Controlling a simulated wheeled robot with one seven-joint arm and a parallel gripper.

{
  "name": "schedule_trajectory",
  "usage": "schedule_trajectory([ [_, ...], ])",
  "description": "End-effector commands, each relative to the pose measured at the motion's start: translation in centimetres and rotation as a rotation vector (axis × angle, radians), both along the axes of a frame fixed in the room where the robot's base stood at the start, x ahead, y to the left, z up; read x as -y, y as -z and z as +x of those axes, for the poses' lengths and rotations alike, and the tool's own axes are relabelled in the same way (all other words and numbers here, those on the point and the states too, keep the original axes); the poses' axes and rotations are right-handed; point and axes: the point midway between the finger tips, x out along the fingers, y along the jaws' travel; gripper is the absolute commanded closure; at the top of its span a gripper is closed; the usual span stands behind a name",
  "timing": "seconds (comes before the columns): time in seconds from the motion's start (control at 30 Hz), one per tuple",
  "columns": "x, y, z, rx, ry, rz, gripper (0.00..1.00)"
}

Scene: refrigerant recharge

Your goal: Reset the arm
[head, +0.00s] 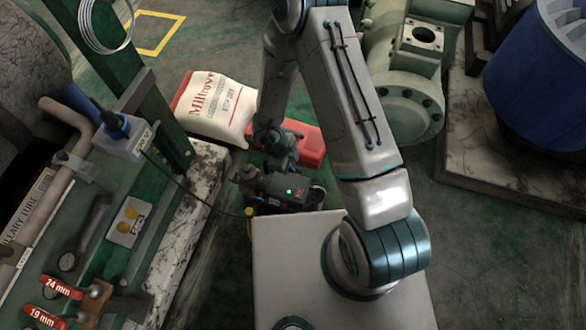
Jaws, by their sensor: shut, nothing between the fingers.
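My arm rises from its base mount, bends at the top of the head view and comes back down on the left. My gripper (285,190) is at its lower end, a dark grey body with a small green light, low in front of my base. It is shut and holds nothing. Its fingertips are small and hard to make out from here. The gripper is close to a red case (312,147) on the floor behind it; I cannot tell the exact gap.
A white printed sack (215,108) lies beyond the case. On the left is a green frame (160,110) with a cabled box (124,138) and red-tagged 24 mm and 19 mm handles (62,287). Grey-green machinery (405,100) and a blue drum (540,80) stand right. Floor at lower right is clear.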

Motion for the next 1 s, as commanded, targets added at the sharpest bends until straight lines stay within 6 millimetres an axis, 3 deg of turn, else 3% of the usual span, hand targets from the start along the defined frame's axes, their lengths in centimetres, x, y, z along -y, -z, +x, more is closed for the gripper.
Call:
schedule_trajectory([
  [0.73, -0.1, -0.8, 0.4, 0.006, -0.006, 0.006, 1.0],
  [0.87, -0.5, -3.8, 2.5, 0.06, -0.071, 0.057, 1.0],
  [1.0, -1.5, -10.4, 6.4, 0.172, -0.235, 0.16, 1.0],
])
